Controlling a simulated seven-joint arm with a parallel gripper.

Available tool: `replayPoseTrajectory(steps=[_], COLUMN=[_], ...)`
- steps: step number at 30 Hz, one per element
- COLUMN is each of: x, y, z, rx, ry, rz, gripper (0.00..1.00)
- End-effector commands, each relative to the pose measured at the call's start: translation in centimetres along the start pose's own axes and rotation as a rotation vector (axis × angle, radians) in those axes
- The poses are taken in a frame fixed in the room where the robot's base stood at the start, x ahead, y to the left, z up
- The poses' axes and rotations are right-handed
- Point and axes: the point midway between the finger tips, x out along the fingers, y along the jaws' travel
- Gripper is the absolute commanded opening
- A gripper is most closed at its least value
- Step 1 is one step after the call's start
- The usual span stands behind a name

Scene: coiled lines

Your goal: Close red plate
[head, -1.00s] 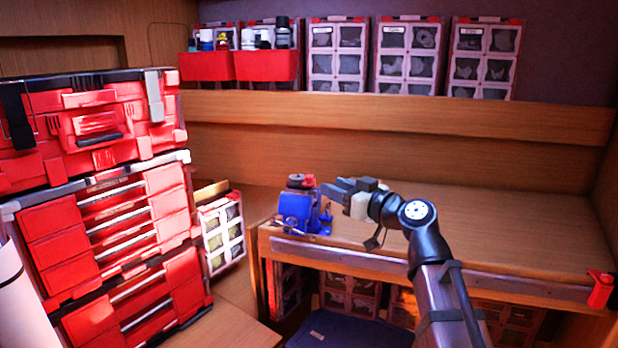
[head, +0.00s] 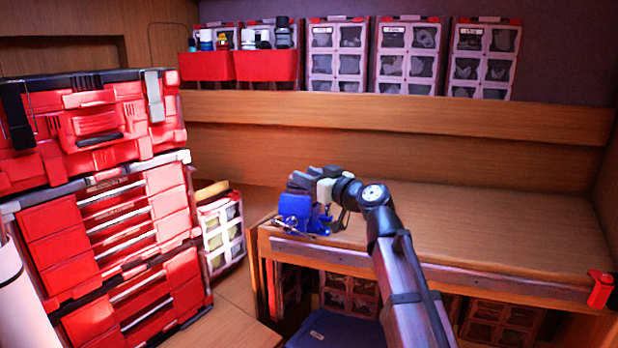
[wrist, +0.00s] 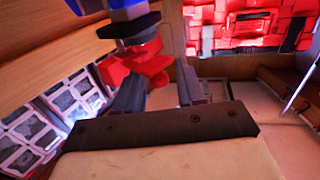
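A blue device with a vise-like body (head: 296,208) stands on the front left corner of the wooden workbench. In the wrist view its blue part (wrist: 118,8) shows at the top, with a black disc (wrist: 128,30) and a red plate-like part (wrist: 146,64) below it. My gripper (head: 302,180) is over the top of the blue device and hides the red part in the head view. In the wrist view my gripper (wrist: 158,76) has its two fingers apart, with the red part at and between the fingertips. I cannot tell whether they touch it.
A red toolbox stack (head: 95,150) stands at the left. Red bins with bottles (head: 265,66) and several part cases (head: 408,55) line the back shelf. A small case (head: 222,235) stands left of the bench.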

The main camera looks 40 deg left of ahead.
Motion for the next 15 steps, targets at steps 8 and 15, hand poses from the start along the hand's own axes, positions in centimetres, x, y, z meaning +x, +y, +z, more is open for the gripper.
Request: replayPoseTrajectory(steps=[8,15], x=[-0.02,-0.02], y=[0.0,0.0], z=[0.0,-0.02], rx=[0.0,0.0], ry=[0.0,0.001], rz=[0.0,0.0], gripper=[0.18,0.0])
